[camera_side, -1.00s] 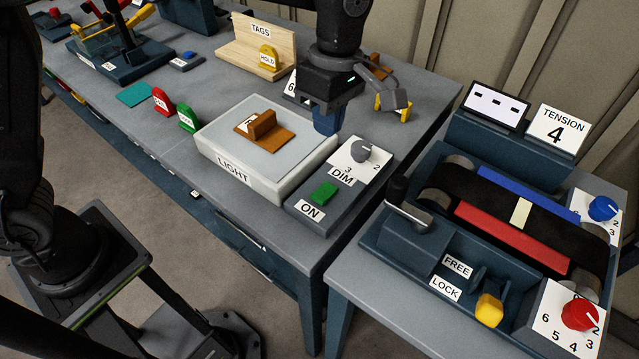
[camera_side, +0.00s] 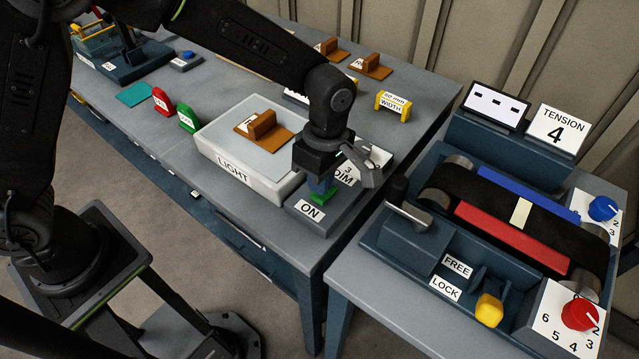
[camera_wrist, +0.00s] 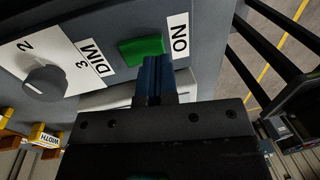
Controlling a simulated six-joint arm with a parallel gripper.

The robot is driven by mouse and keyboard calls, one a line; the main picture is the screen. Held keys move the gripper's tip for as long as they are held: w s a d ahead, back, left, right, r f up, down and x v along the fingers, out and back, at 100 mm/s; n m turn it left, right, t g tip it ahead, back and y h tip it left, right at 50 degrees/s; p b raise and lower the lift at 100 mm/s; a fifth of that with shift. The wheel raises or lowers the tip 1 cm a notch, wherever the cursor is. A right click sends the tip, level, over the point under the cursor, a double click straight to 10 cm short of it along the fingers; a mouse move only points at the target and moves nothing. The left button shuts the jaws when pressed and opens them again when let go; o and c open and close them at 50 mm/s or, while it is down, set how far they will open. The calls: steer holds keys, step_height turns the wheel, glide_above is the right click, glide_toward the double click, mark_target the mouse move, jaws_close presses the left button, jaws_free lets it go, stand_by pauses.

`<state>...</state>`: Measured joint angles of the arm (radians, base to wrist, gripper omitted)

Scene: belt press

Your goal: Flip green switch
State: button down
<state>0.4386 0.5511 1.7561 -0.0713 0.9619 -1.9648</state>
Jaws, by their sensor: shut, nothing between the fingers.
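The green switch (camera_side: 322,196) sits on the grey box at the front right of the bench, beside its ON label (camera_side: 310,209). In the wrist view the green switch (camera_wrist: 141,48) lies between the DIM and ON labels. My gripper (camera_side: 320,186) points down over the switch, its blue fingers shut and empty. In the wrist view the fingertips (camera_wrist: 154,62) overlap the edge of the switch. I cannot tell whether they touch it. My gripper hides part of the switch in the side view.
A grey dial knob (camera_wrist: 44,80) is on the same box. The LIGHT panel (camera_side: 222,165) carries a brown handled block (camera_side: 262,130) to the left. The belt press (camera_side: 430,250) with its crank stands close on the right.

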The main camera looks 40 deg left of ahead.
mark_target(317, 197)
steer(key=shift+s+f, duration=0.1)
steer(key=shift+f, duration=0.65)
steer(key=shift+s+f+t, duration=0.1)
steer(key=shift+f+t, duration=0.15)
steer(key=shift+t, duration=0.05)
steer(key=shift+w+r, duration=0.3)
steer(key=shift+w, duration=0.5)
steer(key=shift+r, duration=0.15)
step_height(317, 197, up, 14)
steer(key=s, duration=0.2)
steer(key=shift+f, duration=0.2)
